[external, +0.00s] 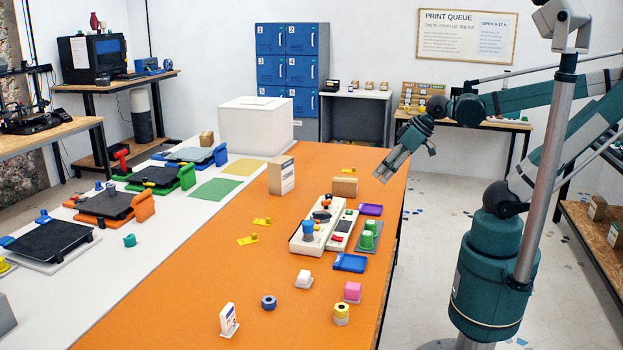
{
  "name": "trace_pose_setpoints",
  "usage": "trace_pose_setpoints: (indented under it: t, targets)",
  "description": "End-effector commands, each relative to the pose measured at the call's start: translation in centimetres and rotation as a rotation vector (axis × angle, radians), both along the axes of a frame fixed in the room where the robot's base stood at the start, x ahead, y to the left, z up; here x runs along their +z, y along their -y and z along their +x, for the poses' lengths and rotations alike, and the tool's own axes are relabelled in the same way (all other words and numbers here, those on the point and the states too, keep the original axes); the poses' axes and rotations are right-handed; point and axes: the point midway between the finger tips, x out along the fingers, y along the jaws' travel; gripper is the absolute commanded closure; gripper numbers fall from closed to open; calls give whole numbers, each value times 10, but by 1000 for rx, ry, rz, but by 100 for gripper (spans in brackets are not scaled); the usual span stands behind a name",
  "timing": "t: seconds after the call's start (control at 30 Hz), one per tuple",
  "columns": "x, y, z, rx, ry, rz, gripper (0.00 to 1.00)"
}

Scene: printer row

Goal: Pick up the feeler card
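I cannot tell for sure which item is the feeler card. A small white card with dark and red print (229,319) stands upright at the near edge of the orange table. Thin yellow pieces with raised knobs (262,221) (247,240) lie flat near the table's middle, and another yellow piece (348,170) lies farther back.
The table's near left is clear.

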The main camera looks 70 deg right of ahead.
Motion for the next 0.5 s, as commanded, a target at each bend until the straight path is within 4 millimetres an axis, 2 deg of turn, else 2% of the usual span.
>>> trace_pose_setpoints:
  t: [0.1,0.5]
  targets:
    - [12,11,14,-45,-19,15,72]
    - [35,55,59,-215,-90,72,72]
